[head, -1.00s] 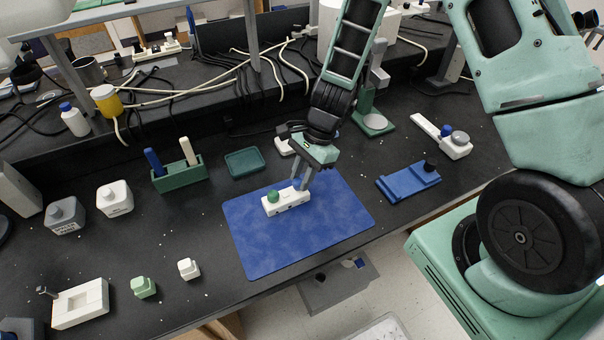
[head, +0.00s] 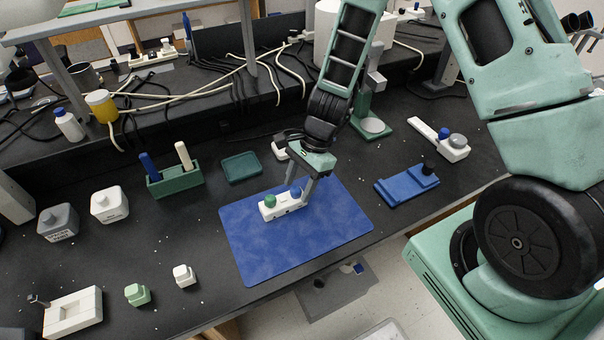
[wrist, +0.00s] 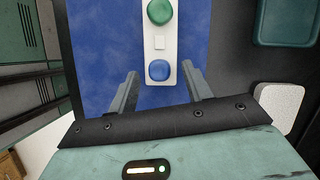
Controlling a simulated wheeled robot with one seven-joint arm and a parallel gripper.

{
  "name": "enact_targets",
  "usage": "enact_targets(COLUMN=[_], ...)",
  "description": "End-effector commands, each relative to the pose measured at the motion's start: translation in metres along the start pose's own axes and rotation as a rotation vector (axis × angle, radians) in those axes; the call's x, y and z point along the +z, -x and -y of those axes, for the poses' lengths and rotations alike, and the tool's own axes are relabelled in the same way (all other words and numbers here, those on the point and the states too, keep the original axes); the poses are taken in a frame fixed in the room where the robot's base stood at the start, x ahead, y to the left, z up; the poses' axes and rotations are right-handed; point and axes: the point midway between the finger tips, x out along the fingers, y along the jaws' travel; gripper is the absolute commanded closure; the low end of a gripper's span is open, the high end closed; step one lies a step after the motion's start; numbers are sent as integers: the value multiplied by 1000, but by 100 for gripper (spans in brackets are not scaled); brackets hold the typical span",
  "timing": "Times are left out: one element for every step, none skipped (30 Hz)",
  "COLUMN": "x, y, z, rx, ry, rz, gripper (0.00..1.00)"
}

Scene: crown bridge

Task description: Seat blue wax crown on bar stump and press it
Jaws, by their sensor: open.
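A white bar (head: 287,207) lies on the blue mat. A round green crown (head: 270,201) sits on its left end in the head view. A blue wax crown (head: 295,191) sits at the bar's right end. In the wrist view, the blue crown (wrist: 159,70) is at the bar's near end and the green crown (wrist: 159,12) at its far end, with a small white square stump (wrist: 159,43) between them. My gripper (wrist: 160,73) is open, with one finger on each side of the blue crown and gaps to both. Whether the crown is fully down cannot be told.
The blue mat (head: 260,250) is otherwise clear. A green tray (head: 242,167) and a green holder (head: 175,182) stand at the back left.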

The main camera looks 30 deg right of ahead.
Motion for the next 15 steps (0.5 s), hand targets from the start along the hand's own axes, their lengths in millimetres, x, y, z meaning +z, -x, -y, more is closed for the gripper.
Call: enact_targets(x=[0, 0, 0, 0, 0, 0, 0, 0, 0, 0, 0, 0, 0, 0, 0], y=[3, 5, 9, 13, 18, 25, 31, 38, 47, 54, 62, 71, 78, 85, 95], z=[0, 1, 1, 1, 1, 1, 1, 2, 2, 2, 1, 2, 2, 1, 1], rx=[-1, -2, -3, -3, -3, -4, -4, -6, -6, -6, -6, -6, -7, -5, -6], ry=[1, 1, 1, 2, 4, 3, 2, 3, 4, 3, 3, 2, 3, 2, 2], rz=[-1, -2, -2, -2, -2, -3, -3, -4, -3, -4, -3, -3, -3, -3, -3], gripper=[51, 51, 51, 51, 51, 51, 51, 51, 51, 51, 51, 51, 51, 51, 51])
